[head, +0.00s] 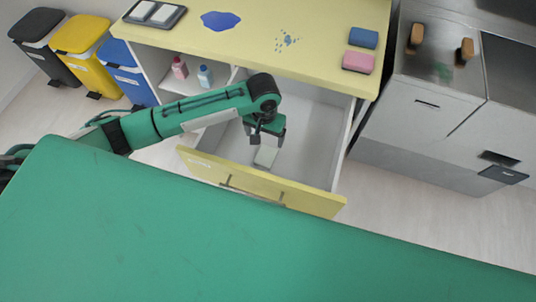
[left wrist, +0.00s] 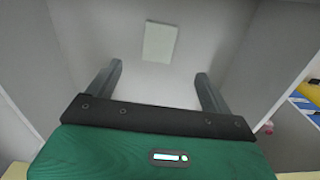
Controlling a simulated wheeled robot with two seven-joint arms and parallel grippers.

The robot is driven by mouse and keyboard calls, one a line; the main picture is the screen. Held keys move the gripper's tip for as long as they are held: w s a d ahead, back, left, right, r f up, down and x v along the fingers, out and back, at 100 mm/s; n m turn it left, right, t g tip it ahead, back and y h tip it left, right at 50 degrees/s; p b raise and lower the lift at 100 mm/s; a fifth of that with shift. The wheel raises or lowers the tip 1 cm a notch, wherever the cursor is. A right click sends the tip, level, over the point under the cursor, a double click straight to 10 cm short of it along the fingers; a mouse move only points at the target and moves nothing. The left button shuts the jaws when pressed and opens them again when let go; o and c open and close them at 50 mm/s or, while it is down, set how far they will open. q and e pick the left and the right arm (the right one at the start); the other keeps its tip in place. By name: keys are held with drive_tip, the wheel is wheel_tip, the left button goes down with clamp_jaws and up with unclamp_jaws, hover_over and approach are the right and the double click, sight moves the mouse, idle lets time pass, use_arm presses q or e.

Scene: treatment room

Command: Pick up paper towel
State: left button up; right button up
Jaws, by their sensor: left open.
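A pale, flat, rectangular piece that looks like the paper towel (head: 265,157) lies on the floor of an open drawer (head: 307,137). It also shows in the left wrist view (left wrist: 159,42), beyond the fingertips. My left gripper (head: 255,138) reaches down into the drawer and is above the towel, apart from it. In the left wrist view its two fingers (left wrist: 158,82) are spread with nothing between them. My right gripper is not in view.
The yellow drawer front (head: 262,182) and grey side walls enclose the gripper. Bottles (head: 180,68) stand on a shelf at left.

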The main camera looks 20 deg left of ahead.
use_arm(q)
drive_tip(key=f, duration=0.1)
hover_over(266, 156)
drive_tip(key=f, duration=0.7)
drive_tip(key=shift+s+a+f+p, duration=0.1)
drive_tip(key=shift+s+f+p, duration=0.15)
drive_tip(key=shift+p, duration=0.05)
wheel_tip(266, 156, down, 5)
drive_tip(key=shift+w+r+p, duration=0.15)
drive_tip(key=shift+r+p, duration=0.05)
drive_tip(key=shift+p, duration=0.2)
drive_tip(key=shift+f, duration=0.3)
drive_tip(key=shift+c, duration=0.2)
drive_tip(key=c, duration=1)
